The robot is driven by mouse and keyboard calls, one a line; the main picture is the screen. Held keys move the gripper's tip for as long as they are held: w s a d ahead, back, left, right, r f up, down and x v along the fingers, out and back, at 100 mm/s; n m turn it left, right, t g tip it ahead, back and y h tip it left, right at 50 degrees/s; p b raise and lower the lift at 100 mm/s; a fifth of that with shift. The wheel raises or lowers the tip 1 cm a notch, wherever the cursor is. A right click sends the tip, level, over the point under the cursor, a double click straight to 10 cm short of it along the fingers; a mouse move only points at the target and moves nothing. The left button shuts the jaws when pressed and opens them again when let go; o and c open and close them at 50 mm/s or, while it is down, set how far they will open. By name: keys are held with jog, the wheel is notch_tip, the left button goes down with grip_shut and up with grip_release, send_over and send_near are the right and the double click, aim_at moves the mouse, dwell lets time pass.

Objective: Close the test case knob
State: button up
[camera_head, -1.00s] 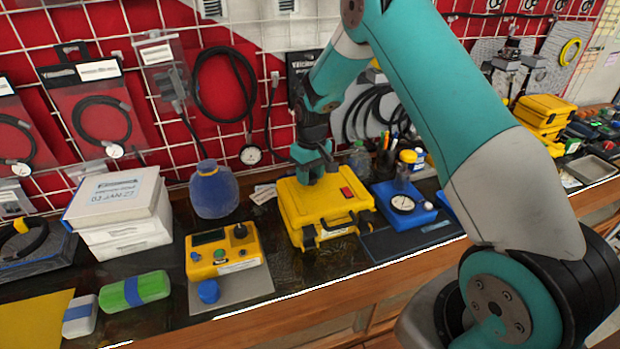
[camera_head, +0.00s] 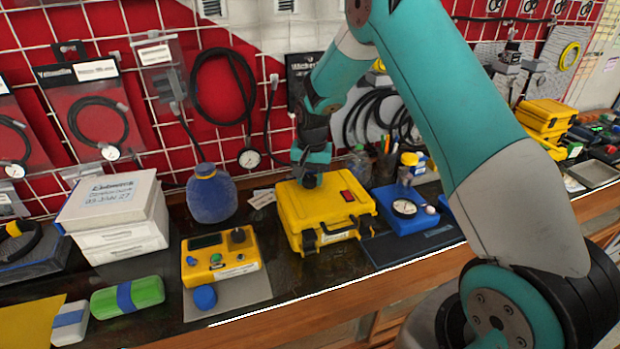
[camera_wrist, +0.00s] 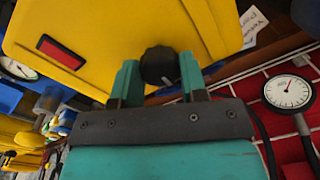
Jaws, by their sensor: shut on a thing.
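The yellow test case (camera_head: 322,207) stands closed on the dark bench top, with a red rectangular switch on its lid. Its black knob (camera_wrist: 158,65) shows in the wrist view, near the edge of the case's yellow face. My gripper (camera_wrist: 160,80) has its teal fingers on either side of the knob, shut on it. In the head view my gripper (camera_head: 311,178) points down at the back left of the lid and hides most of the knob. The red switch (camera_wrist: 61,52) is at the left in the wrist view.
A yellow regulator box (camera_head: 220,257) and a blue bottle (camera_head: 213,192) stand to the left of the case. A blue gauge unit (camera_head: 405,213) stands close on the right. Hoses and a wire grid are behind. My arm crosses above the right side.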

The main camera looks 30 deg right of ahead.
aim_at(313, 179)
dwell(0.4)
jog(key=o, duration=0.9)
jog(key=r+b, duration=0.1)
jog(key=r, duration=0.4)
jog(key=r+b, duration=0.1)
jog(key=r, duration=0.5)
jog(key=r+b, duration=0.1)
jog(key=r, duration=0.5)
jog(key=shift+s+d+r, duration=0.25)
jog(key=shift+d, duration=0.05)
jog(key=shift+a, duration=0.1)
jog(key=s+a+r+n+y, duration=0.1)
jog(key=s+a+n, duration=0.2)
jog(key=s+a, duration=0.3)
jog(key=s+a+r+n, duration=0.2)
jog(key=s+a+n, duration=0.1)
jog(key=s+a, duration=0.3)
jog(key=s+a+n+y, duration=0.1)
jog(key=s+a+n, duration=0.1)
jog(key=s, duration=0.4)
jog(key=s+a+f+n+y, duration=0.1)
jog(key=s+a+n, duration=0.2)
jog(key=s, duration=0.4)
jog(key=s+a+f+n, duration=0.1)
jog(key=s+a+n, duration=0.1)
jog(key=s, duration=0.5)
jog(key=shift+a+f+n+y, duration=0.25)
jog(key=shift+a+n+y, duration=0.15)
jog(key=shift+n, duration=0.3)
